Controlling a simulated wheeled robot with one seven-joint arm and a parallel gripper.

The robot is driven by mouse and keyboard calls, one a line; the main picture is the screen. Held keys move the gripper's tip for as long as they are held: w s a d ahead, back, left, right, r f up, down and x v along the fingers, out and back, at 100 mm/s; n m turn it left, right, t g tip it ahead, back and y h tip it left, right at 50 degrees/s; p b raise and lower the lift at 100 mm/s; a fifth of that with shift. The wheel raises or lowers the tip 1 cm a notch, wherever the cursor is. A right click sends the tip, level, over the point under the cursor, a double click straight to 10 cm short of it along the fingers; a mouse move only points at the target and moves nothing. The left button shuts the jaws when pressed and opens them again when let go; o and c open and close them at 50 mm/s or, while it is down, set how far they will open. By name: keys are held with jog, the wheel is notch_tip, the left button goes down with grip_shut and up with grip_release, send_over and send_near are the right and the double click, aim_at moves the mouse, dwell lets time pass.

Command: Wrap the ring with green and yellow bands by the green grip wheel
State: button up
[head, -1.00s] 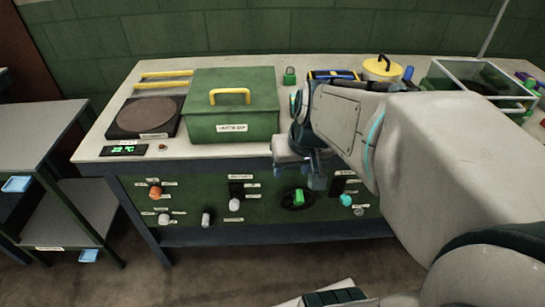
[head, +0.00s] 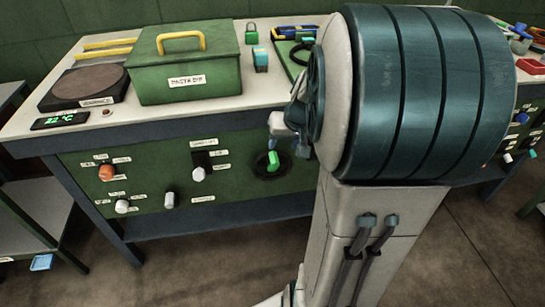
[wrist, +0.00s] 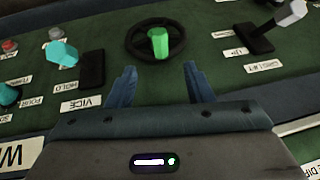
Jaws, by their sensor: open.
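The green grip wheel is a dark round wheel (wrist: 133,42) with a bright green upright grip (wrist: 160,42), on the green front panel of the bench. The grip also shows in the head view (head: 272,161). My gripper (wrist: 160,70) is open and empty. Its two blue fingers point at the panel, one to each side of the grip's line, with the grip just beyond the tips and apart from them. In the head view my arm hides most of the gripper. I cannot make out a ring with green and yellow bands.
Left of the wheel in the wrist view is a teal-handled lever (wrist: 62,53); right of it is a white-tipped lever (wrist: 290,14). On the bench top (head: 225,112) stand a green lidded box (head: 190,78) and a hot plate (head: 84,84). My arm covers the bench's right part.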

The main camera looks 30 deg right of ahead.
aim_at(275, 158)
jog(key=b+x, duration=0.2)
jog(key=x, duration=0.8)
jog(key=shift+f, duration=0.15)
